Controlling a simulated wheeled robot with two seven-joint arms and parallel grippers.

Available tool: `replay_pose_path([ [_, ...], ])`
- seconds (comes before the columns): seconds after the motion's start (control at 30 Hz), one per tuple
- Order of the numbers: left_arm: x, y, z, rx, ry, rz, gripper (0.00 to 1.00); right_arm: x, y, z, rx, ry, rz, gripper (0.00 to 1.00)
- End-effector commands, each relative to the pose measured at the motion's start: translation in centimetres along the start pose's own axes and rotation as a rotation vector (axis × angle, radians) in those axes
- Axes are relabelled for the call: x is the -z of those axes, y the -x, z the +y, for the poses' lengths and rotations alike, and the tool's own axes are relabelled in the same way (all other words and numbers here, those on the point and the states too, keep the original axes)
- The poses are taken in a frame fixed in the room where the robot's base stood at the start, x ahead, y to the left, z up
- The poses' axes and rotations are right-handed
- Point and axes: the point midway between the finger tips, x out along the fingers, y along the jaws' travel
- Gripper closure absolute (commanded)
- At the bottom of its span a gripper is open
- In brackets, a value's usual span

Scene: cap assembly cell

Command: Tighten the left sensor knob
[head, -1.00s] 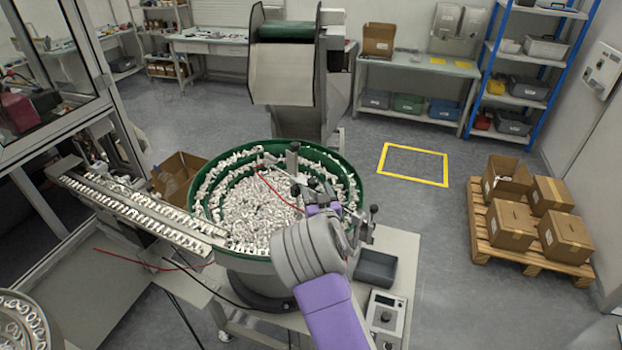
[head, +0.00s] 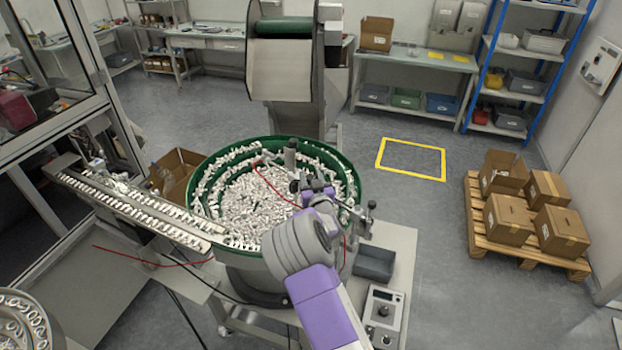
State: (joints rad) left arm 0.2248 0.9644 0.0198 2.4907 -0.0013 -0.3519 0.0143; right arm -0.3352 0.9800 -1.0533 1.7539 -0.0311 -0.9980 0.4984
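A green-rimmed feeder bowl (head: 347,165) full of small white parts stands in the middle of the head view. A grey upright post with a dark top (head: 290,153) rises inside the bowl; I cannot tell surely whether it carries the left sensor knob. Another small post with a dark knob (head: 371,205) stands at the bowl's right edge. My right gripper (head: 312,186) is over the right part of the bowl, just right of and below the grey post. My own wrist hides much of it, so its fingers and any contact are unclear. My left gripper is out of view.
A parts track (head: 130,205) runs left from the bowl. A grey bin (head: 375,264) and a control box (head: 383,315) with knobs sit on the machine table at right. A thin red cable (head: 277,188) crosses the bowl. A pallet (head: 480,235) with boxes stands at far right.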

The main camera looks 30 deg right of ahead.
Motion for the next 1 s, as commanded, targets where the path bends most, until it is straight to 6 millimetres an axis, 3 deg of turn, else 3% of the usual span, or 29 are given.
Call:
replay_pose_path([
  [0.47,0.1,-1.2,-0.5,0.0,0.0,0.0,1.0,-0.1,0.0,-0.1,-0.072,-0.003,0.002,0.86],
  [0.77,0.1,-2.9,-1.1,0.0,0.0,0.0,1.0,-0.2,0.0,-0.3,-0.254,-0.003,0.0,0.86],
  [1.0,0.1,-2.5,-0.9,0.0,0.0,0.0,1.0,0.1,-0.1,-0.3,-0.422,0.002,-0.001,0.86],
])
